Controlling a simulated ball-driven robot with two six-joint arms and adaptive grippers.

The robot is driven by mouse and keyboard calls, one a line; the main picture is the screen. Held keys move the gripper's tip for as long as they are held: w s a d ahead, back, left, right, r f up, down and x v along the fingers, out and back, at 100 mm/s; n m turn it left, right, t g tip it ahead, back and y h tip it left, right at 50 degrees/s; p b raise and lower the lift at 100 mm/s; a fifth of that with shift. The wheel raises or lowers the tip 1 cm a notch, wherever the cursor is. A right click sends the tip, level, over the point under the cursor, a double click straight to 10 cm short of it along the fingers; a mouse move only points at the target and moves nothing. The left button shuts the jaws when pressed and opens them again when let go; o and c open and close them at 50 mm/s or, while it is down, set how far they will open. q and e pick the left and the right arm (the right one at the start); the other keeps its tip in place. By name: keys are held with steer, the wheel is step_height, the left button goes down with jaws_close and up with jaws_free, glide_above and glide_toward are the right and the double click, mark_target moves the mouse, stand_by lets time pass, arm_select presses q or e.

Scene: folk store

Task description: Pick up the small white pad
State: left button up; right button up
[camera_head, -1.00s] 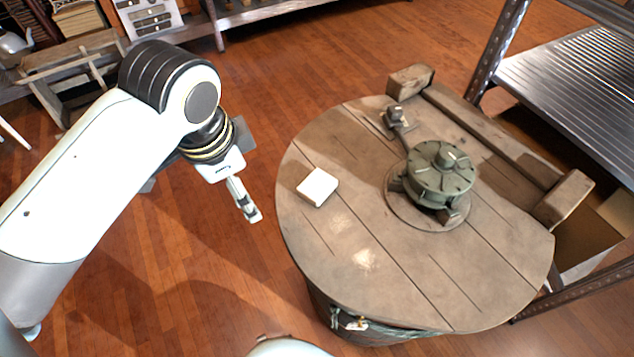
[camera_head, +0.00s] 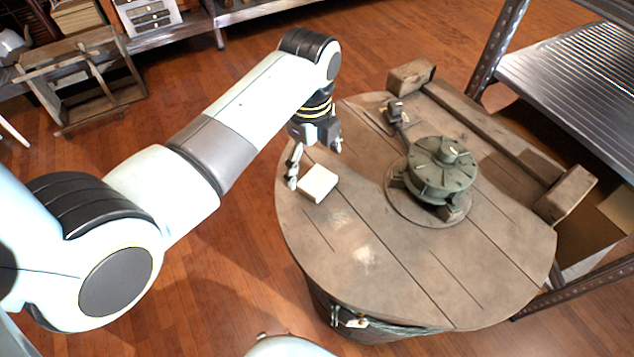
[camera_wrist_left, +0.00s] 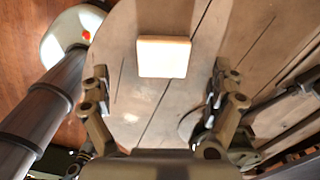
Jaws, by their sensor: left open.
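The small white pad (camera_head: 318,183) lies flat near the left edge of the round wooden table (camera_head: 400,270). My left gripper (camera_head: 314,166) is over that side of the table, close to the pad on its far side, with its fingers pointing down. In the left wrist view the pad (camera_wrist_left: 163,57) shows whole, ahead of and between the two spread fingertips of the gripper (camera_wrist_left: 160,82). The gripper is open and empty. I cannot tell its exact height above the table. My right gripper is not in view.
A green round metal device (camera_head: 441,170) stands on the table right of the pad. Wooden beams (camera_head: 490,130) run along the table's far right edge. A metal shelf (camera_head: 575,75) stands at the right. The table's front is clear.

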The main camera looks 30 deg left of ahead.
mark_target(315, 178)
arm_select(q)
steer(key=f, duration=0.3)
steer(key=f+b, duration=0.1)
steer(key=f, duration=0.1)
steer(key=shift+w+d+f, duration=0.2)
steer(key=shift+d+f, duration=0.1)
steer(key=c, duration=0.9)
steer(key=shift+c, duration=0.2)
